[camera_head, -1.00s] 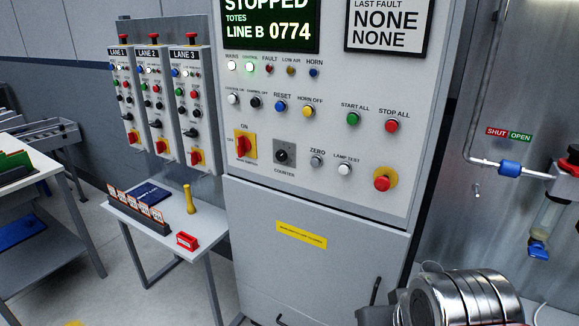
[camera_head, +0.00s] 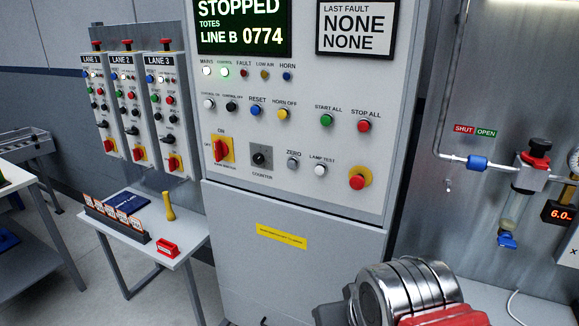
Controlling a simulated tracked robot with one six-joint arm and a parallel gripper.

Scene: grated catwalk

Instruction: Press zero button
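The ZERO button (camera_head: 293,163) is a small grey round button in the lower row of the control cabinet (camera_head: 225,185). It sits between the black COUNTER selector (camera_head: 261,156) and the white LAMP TEST button (camera_head: 320,170), with its label above. The display (camera_head: 243,26) reads STOPPED, LINE B 0774. My arm shows at the bottom right as a silver cylinder and a red part, below and to the right of the button and apart from it. My gripper's fingers are not visible.
A red emergency stop (camera_head: 357,181) on a yellow plate is right of LAMP TEST. A red and yellow main switch (camera_head: 222,149) is left of COUNTER. A small table (camera_head: 185,252) with cards and a red box stands left. Pipework with a blue valve (camera_head: 477,163) is right.

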